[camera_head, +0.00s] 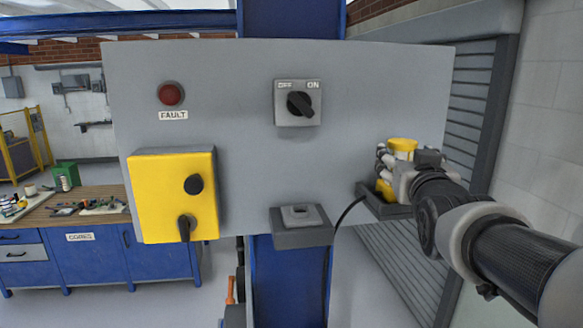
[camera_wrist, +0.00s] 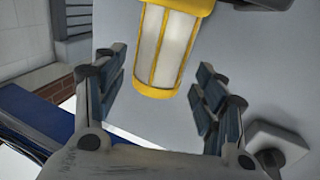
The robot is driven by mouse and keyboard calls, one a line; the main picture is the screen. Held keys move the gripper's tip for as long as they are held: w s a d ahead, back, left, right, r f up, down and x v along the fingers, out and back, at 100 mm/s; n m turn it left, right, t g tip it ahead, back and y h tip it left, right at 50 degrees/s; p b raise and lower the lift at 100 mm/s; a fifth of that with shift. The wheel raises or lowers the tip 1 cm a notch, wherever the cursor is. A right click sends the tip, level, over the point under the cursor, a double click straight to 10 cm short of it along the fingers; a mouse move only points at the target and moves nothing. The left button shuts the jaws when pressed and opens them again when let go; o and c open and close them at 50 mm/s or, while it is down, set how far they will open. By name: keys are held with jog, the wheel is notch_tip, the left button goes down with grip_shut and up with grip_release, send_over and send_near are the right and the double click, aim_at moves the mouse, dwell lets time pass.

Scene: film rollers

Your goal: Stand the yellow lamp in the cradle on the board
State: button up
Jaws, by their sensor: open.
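The yellow lamp (camera_head: 402,147) is upright at the board's right end in the head view, partly hidden by my gripper. In the wrist view the lamp (camera_wrist: 170,48), a yellow frame with pale panels, lies across the gap between my fingers, with clear space to each side. My gripper (camera_head: 388,172) is open around or just short of the lamp; I cannot tell which. My fingers (camera_wrist: 162,65) also show in the wrist view. A dark grey holder (camera_head: 372,205) is under the lamp. A grey block with a raised socket (camera_head: 301,236), possibly the cradle, sits empty at the board's lower middle.
The grey board (camera_head: 235,110) carries a red FAULT light (camera_head: 171,94), an OFF/ON rotary switch (camera_head: 298,103) and a yellow box (camera_head: 165,195) with black knobs. A black cable (camera_head: 347,209) reaches the holder. A blue workbench (camera_head: 90,255) stands left. Space before the board's middle is clear.

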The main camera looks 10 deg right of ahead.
jog(key=b+v, duration=0.1)
jog(key=v, duration=0.6)
jog(key=s+a+f+n+g+y, duration=0.1)
jog(key=s+a+f+g, duration=0.3)
jog(key=s+f, duration=0.3)
jog(key=s+a+f+n+g+y, duration=0.1)
jog(key=s+a+f+g, duration=0.3)
jog(key=s+f, duration=0.4)
jog(key=s+a+f+n+g+y, duration=0.1)
jog(key=s+a+f+g+y, duration=0.2)
jog(key=s+f, duration=0.5)
notch_tip(320, 180, down, 5)
jog(key=a+g, duration=0.1)
jog(key=a, duration=0.1)
jog(key=shift+s+a+g, duration=0.2)
jog(key=shift+a+g, duration=0.15)
jog(key=shift+g, duration=0.05)
jog(key=shift+f, duration=0.15)
